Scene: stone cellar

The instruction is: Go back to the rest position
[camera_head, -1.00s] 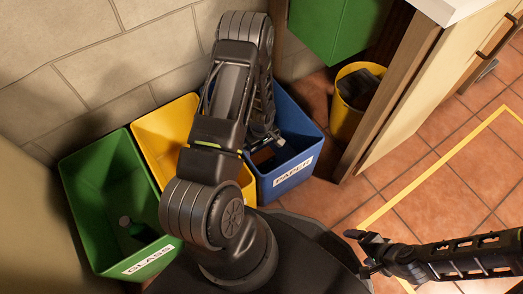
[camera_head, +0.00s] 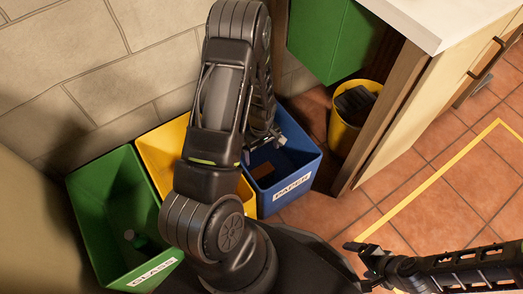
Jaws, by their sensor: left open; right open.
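My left arm rises across the middle of the head view and bends down at its top.
The yellow bin (camera_head: 160,150) is partly covered by my arm. The blue PAPER bin (camera_head: 305,165) holds something brown. A yellow bucket (camera_head: 342,130) stands beside the cabinet (camera_head: 425,95). Floor at right is clear.

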